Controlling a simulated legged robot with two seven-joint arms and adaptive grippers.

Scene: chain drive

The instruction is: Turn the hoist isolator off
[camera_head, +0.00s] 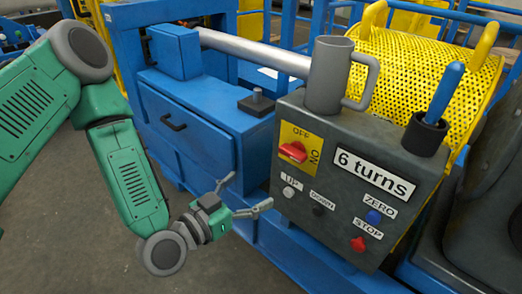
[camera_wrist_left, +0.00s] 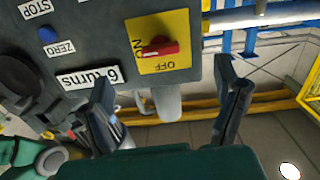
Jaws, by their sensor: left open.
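The hoist isolator is a red rotary knob (camera_head: 293,151) on a yellow plate (camera_head: 300,136) marked OFF at the top and ON at the right. It sits on the upper left of the dark grey control box (camera_head: 390,145). The knob's bar lies crosswise, in line with ON. In the left wrist view, the knob (camera_wrist_left: 160,48) and plate (camera_wrist_left: 165,18) appear upside down, beyond the fingers. My left gripper (camera_head: 249,192) is open and empty, below and left of the knob, apart from it. In the wrist view, its fingers (camera_wrist_left: 164,80) are spread wide. My right gripper is not in view.
A grey mug (camera_head: 328,78) and a blue handle (camera_head: 446,92) in a black cup stand on the box. A blue cabinet (camera_head: 190,125) stands left. Floor is clear at lower left.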

